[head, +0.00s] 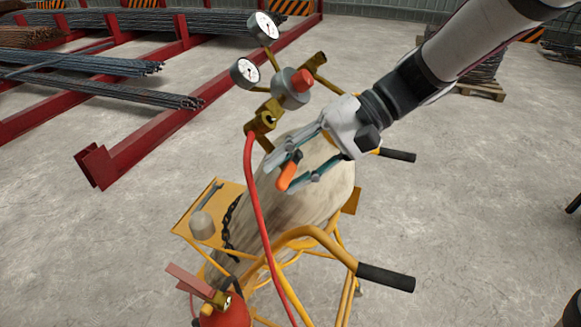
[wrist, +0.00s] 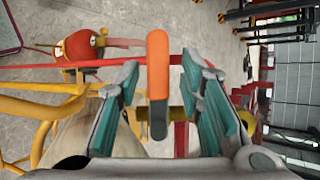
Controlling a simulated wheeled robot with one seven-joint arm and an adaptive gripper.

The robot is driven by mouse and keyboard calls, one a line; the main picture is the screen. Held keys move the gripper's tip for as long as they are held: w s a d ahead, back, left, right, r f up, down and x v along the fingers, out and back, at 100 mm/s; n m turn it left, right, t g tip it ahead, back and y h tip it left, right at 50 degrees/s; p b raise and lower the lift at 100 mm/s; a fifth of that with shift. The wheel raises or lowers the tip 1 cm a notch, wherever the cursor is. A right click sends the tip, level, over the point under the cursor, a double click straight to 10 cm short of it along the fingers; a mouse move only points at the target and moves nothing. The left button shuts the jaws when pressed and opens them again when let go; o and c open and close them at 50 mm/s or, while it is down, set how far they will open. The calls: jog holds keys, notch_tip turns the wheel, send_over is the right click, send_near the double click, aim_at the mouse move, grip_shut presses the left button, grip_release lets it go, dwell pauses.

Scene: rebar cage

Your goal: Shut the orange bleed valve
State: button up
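The orange bleed valve's lever (head: 288,172) shows in the head view in front of the gas cylinder (head: 325,180), near the brass fittings. In the wrist view the orange lever (wrist: 158,65) stands upright in the picture, with a dark grey end at the bottom. My gripper (head: 277,174) is open, with one finger on each side of the lever. The lever's pivot is not clear to see.
A red hose (head: 254,185) hangs from the brass fitting (head: 262,118) close to my gripper. Two gauges (head: 244,72) and a regulator with a red knob (head: 302,80) sit above. The yellow trolley (head: 310,234) and a fire extinguisher (head: 226,312) are below.

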jog(key=v, duration=1.2)
jog(key=shift+s, duration=0.1)
jog(key=s+d+f+n+t+h, duration=0.1)
jog(key=s+d+f+t+h, duration=0.1)
jog(key=s+d+t+h, duration=0.6)
jog(key=shift+s+d+f+h, duration=0.15)
jog(key=shift+s+d+h, duration=1.1)
jog(key=shift+s, duration=1.35)
jog(key=shift+a, duration=0.2)
